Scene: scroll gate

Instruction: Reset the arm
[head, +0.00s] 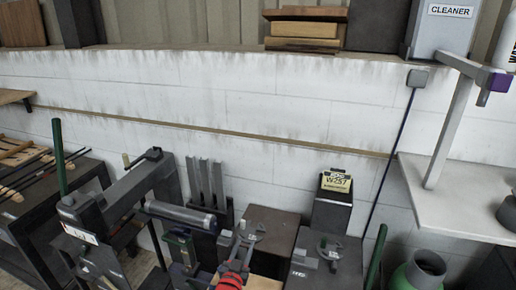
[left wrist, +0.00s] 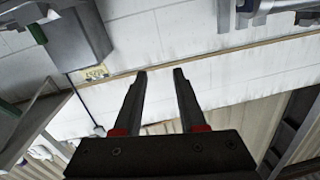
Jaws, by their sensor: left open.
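My left gripper (head: 240,250) shows at the bottom centre of the head view, dark with a red part, among the tools on the workbench. In the left wrist view its two dark fingers (left wrist: 160,73) stand apart with a clear gap. Nothing is held between them. The white wall shows behind the fingers, with the picture upside down. My right gripper is in neither view.
A dark box with a yellow label (head: 336,182) and a machine with a dark roller (head: 182,214) stand near the left gripper. A white shelf (head: 455,205) is at the right, with a green bottle (head: 418,272) below.

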